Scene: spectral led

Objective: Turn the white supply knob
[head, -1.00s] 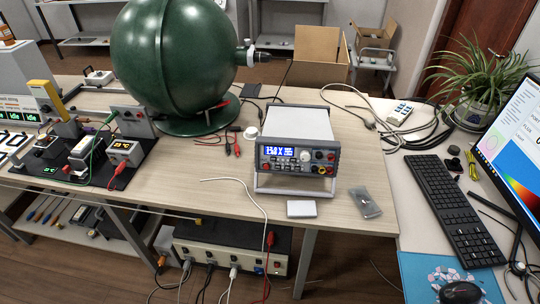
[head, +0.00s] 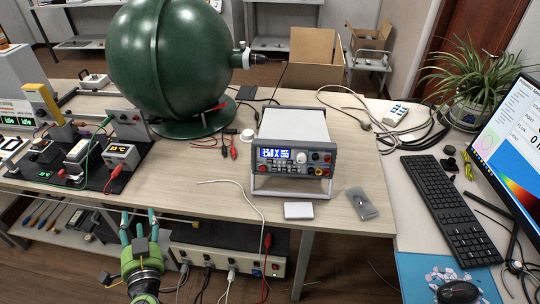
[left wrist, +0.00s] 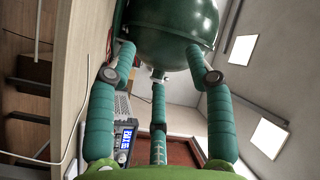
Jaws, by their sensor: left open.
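The power supply (head: 291,180) stands on the wooden table, with a lit blue display on its front. Its white knob (head: 301,157) sits just right of the display. My left gripper (head: 139,222) is open and empty, low at the left in front of the table edge, well apart from the supply. In the left wrist view my green fingers (left wrist: 160,85) are spread, and the supply (left wrist: 125,135) shows beyond them, partly hidden by a finger. My right gripper is not in view.
A large green sphere (head: 168,60) stands behind left of the supply. A white box (head: 299,211) and a small grey packet (head: 362,203) lie in front of it. A thin white cable (head: 240,187) crosses the table. Bench instruments (head: 120,157) stand at left.

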